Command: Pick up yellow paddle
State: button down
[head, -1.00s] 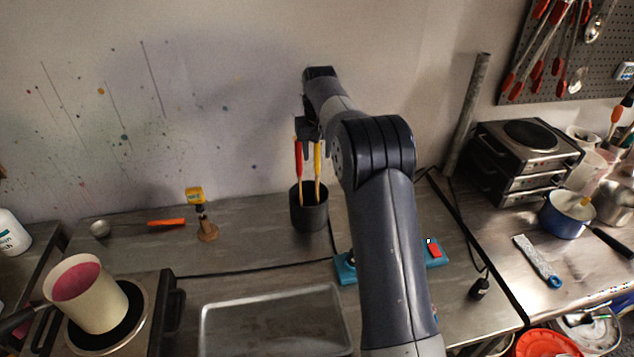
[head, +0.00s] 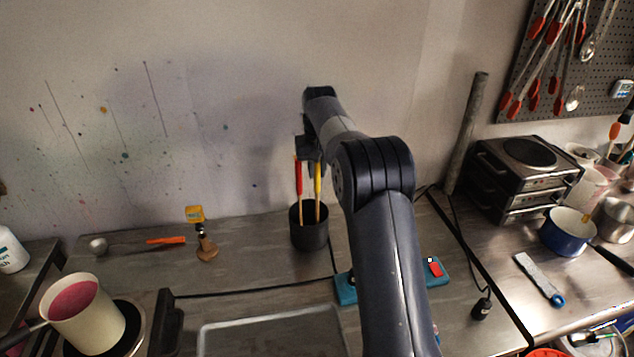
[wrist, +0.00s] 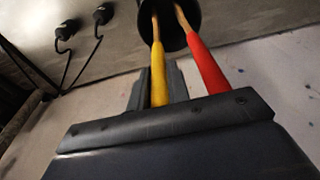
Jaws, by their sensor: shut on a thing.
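The yellow paddle (head: 318,180) stands handle up in a dark cup (head: 309,230) on the counter, its lower end hidden inside. In the wrist view its yellow handle (wrist: 159,75) lies between the two fingers of my gripper (wrist: 157,88), which is shut on it. A red-handled paddle (head: 298,176) leans in the same cup, just left of the yellow one. In the wrist view the red handle (wrist: 207,66) is to the right, outside the fingers. In the head view my gripper (head: 310,163) is above the cup, partly hidden by my arm.
A metal tray (head: 262,319) lies in front of the cup. A teal object (head: 346,289) is partly behind my arm. A yellow-topped tool on a wooden stand (head: 207,247) and an orange-handled ladle (head: 167,241) are left. A hotplate stack (head: 515,172) is right.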

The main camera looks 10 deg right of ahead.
jog(key=shift+r, duration=0.1)
jog(key=shift+s+r+b, duration=0.1)
jog(key=shift+r+b, duration=0.05)
jog(key=shift+b, duration=0.2)
notch_tip(320, 180, up, 11)
jog(key=shift+p, duration=0.45)
jog(key=s+b, duration=0.9)
jog(key=s, duration=1)
jog(key=shift+s+b, duration=0.4)
notch_tip(320, 180, up, 5)
jog(key=p, duration=0.5)
jog(key=shift+f, duration=0.2)
jog(key=shift+f, duration=0.1)
